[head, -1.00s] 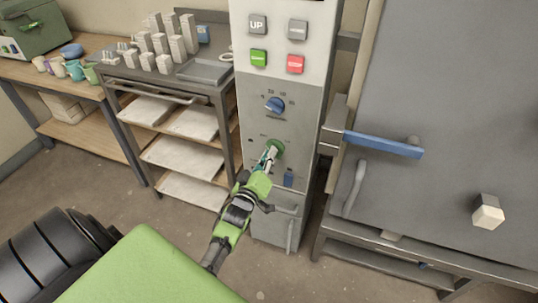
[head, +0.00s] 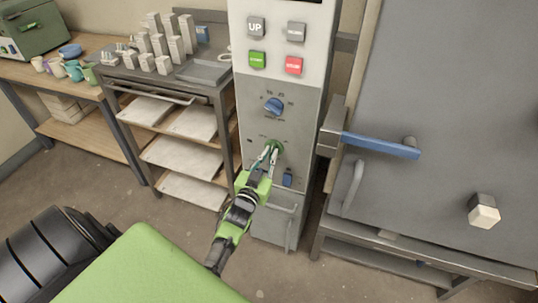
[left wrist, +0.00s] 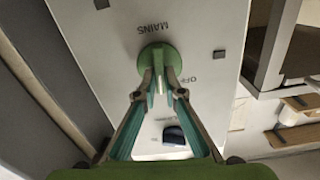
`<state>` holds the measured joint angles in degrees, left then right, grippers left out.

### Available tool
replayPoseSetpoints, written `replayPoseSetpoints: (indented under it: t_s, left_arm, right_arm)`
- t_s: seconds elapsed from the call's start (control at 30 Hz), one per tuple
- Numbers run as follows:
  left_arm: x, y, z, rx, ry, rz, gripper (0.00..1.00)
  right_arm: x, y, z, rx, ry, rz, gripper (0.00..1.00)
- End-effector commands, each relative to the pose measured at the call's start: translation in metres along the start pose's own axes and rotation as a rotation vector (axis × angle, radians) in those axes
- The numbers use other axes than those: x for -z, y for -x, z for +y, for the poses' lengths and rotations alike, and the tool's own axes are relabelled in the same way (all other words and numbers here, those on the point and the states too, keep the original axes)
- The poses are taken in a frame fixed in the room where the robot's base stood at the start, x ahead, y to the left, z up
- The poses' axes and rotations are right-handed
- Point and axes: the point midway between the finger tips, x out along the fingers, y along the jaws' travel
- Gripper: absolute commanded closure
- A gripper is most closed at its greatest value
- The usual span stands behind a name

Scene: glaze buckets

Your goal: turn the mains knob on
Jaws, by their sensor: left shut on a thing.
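The mains knob (head: 277,146) is a round green knob on the grey lower panel of the control cabinet. In the left wrist view the knob (left wrist: 158,54) sits beside the upside-down word MAINS, with OFF printed to its right. My left gripper (head: 270,154) reaches up to it from below. Its two fingertips (left wrist: 160,86) are closed on the knob's narrow raised grip, which they partly hide. The knob's exact setting is hard to read. My right gripper is not in view.
A blue selector knob (head: 273,105) sits above the mains knob, and a blue switch (head: 288,177) below it. Push buttons, including a red one (head: 293,65), are higher up. A kiln door with a blue handle (head: 382,146) stands right; a shelf rack (head: 175,92) stands left.

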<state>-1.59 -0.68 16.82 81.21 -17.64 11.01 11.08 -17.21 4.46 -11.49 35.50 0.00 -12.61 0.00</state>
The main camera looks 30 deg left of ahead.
Motion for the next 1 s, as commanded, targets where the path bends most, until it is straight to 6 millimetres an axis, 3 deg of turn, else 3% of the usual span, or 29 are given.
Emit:
replayPoseSetpoints:
  t_s: [0.5, 1.0]
  left_arm:
    - [-0.002, 0.000, 0.003, 0.001, -0.462, -0.001, 1.00]
    - [-0.003, 0.000, 0.005, -0.001, -0.680, -0.001, 1.00]
  right_arm:
    - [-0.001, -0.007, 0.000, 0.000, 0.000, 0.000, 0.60]
    - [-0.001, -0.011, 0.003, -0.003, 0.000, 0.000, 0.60]
